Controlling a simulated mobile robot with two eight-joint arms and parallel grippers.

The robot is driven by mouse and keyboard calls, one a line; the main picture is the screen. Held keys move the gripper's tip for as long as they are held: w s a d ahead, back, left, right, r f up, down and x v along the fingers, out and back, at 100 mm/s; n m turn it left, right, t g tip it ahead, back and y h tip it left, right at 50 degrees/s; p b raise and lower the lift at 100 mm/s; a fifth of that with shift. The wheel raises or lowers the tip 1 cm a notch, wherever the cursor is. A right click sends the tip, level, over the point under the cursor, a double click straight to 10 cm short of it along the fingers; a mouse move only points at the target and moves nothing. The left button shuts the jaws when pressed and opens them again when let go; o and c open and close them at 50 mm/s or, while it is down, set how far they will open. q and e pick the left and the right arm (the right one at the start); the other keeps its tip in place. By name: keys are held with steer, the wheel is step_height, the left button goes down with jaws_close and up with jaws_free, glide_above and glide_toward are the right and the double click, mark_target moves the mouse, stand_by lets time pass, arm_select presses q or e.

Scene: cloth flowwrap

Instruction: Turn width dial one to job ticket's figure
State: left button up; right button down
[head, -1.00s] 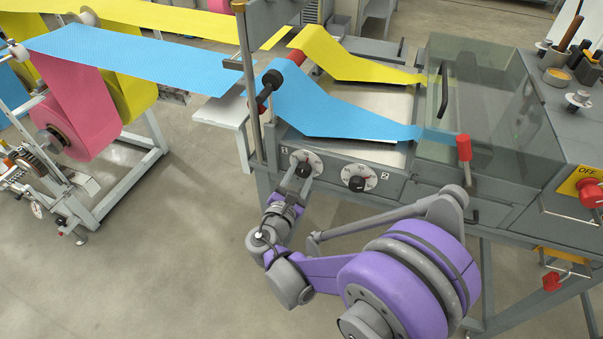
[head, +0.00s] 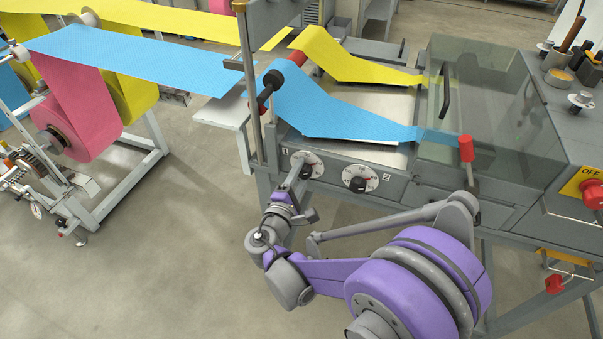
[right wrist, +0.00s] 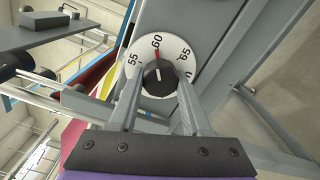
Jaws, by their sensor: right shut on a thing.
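Width dial one (head: 313,165), a white-faced dial with a dark knob, sits on the machine's front panel beside the "1" label. In the right wrist view, the dial face (right wrist: 175,45) shows 55, 60 and 65, with a red mark close to 60. My right gripper (head: 299,172) is at this dial. In the right wrist view its two fingers (right wrist: 159,88) stand on either side of the dark knob (right wrist: 158,78), shut on it. My left gripper is out of view. I cannot make out a job ticket.
A second dial (head: 360,179) sits to the right, beside the "2" label. A red-knobbed lever (head: 466,148) and a clear cover (head: 485,85) are farther right. Blue film (head: 330,115) and yellow film (head: 345,65) run over the machine. The floor at left front is clear.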

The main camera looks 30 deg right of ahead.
steer(key=shift+m, duration=0.4)
steer(key=shift+c, duration=1.8)
jaws_free()
steer(key=v, duration=1.1)
steer(key=shift+d, duration=0.2)
